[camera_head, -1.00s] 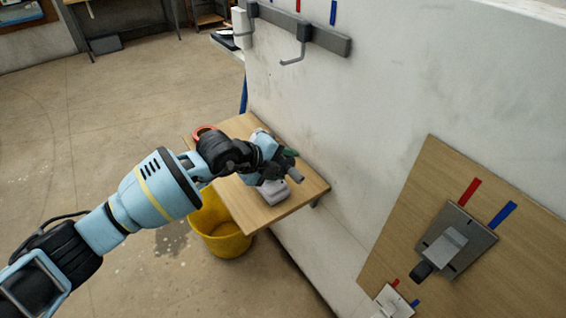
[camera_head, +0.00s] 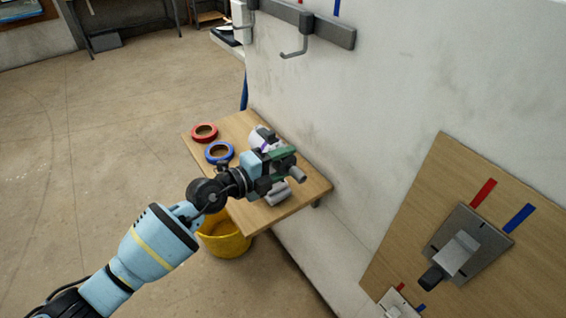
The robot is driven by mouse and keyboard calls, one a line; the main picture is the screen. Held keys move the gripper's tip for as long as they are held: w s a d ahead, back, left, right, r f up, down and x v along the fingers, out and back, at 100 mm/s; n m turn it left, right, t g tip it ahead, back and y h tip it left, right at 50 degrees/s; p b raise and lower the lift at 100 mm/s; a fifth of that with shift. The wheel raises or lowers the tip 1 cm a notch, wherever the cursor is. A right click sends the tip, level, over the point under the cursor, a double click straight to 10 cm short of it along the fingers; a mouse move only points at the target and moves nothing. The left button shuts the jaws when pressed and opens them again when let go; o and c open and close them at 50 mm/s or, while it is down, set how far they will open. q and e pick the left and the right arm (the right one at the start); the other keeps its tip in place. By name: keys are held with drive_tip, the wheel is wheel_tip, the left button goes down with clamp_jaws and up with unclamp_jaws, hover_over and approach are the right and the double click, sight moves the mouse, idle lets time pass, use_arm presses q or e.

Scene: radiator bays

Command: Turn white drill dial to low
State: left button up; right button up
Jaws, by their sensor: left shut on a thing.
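A drill-like tool stands on a small wooden shelf (camera_head: 240,122) against the wall. A green part (camera_head: 283,153), a grey cylindrical nose (camera_head: 298,174) and a grey base (camera_head: 279,193) show around my gripper. A white part with a purple mark (camera_head: 260,139) shows behind; I cannot tell whether it belongs to the same tool. My left gripper (camera_head: 273,172) is shut on the drill, and its fingers hide much of the body. The dial and its setting cannot be made out. My right gripper is not in view.
A red tape roll (camera_head: 205,132) and a blue tape roll (camera_head: 219,152) lie on the shelf's left part. A yellow bucket (camera_head: 226,238) stands on the floor below. A wooden board (camera_head: 388,262) with lever fittings is on the right. A grey hook rail (camera_head: 333,34) is above.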

sight(276, 166)
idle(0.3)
use_arm(q)
drive_tip(key=o, duration=1)
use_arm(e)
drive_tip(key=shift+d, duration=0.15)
use_arm(q)
drive_tip(key=p+v, duration=0.1)
drive_tip(key=v, duration=0.5)
drive_tip(key=shift+s+a, duration=0.1)
drive_tip(key=shift+a, duration=0.05)
drive_tip(key=shift+s+a+r, duration=0.1)
drive_tip(key=shift+s+a, duration=0.35)
drive_tip(key=shift+a, duration=0.05)
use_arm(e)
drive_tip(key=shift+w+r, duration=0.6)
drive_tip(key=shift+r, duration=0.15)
